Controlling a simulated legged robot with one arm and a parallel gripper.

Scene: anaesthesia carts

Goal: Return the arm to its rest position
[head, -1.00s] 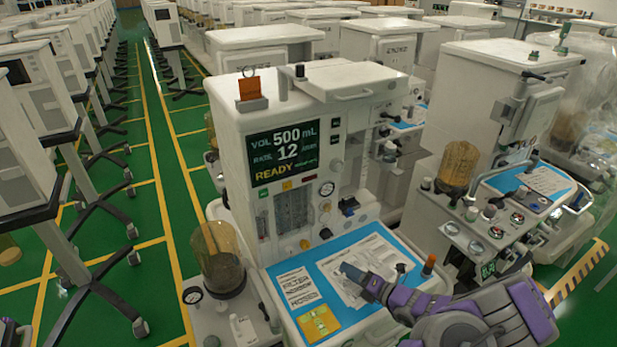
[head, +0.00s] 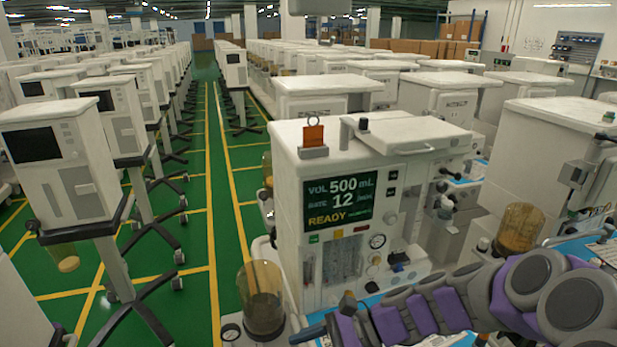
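My purple and grey arm (head: 440,303) reaches in from the lower right of the head view, in front of the nearest anaesthesia cart (head: 290,180). Its far end (head: 318,330) lies low in the picture, near the cart's blue work surface, partly cut off by the bottom edge. I cannot make out separate fingers there, or whether anything is held. The cart's screen (head: 337,201) reads VOL 500 mL, RATE 12, READY. The arm hides most of the blue work surface and the papers on it.
Another cart (head: 555,150) stands close on the right. White monitor stands (head: 65,155) with splayed legs line the left. A green aisle (head: 228,215) with yellow lines runs clear between the rows.

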